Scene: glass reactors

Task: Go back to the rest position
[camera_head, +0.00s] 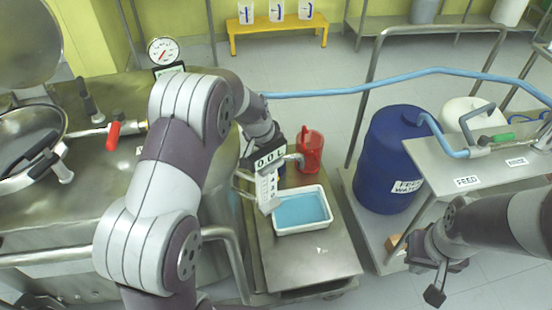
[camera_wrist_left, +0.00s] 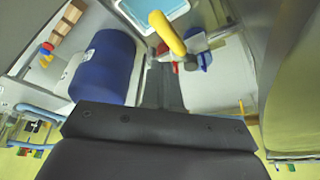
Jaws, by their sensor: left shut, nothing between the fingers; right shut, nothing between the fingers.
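My left arm comes in from the left in the head view and reaches over the steel vessel. Its wrist (camera_head: 260,128) is just behind the 00L display, and its fingertips are hard to make out there. In the left wrist view the left gripper (camera_wrist_left: 160,75) is shut, its dark fingers together with nothing between them. My right gripper (camera_head: 434,292) is at the lower right of the head view. It points down, shut and empty, over the floor beside the steel bench. Neither gripper holds anything.
A white tray of blue liquid (camera_head: 277,226) and a red jug (camera_head: 312,152) stand on the steel cart (camera_head: 310,262) near my left wrist. A blue drum (camera_head: 388,150) stands right of them. The steel bench (camera_head: 436,152) carries hoses. A valve (camera_head: 113,134) sits on the vessel.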

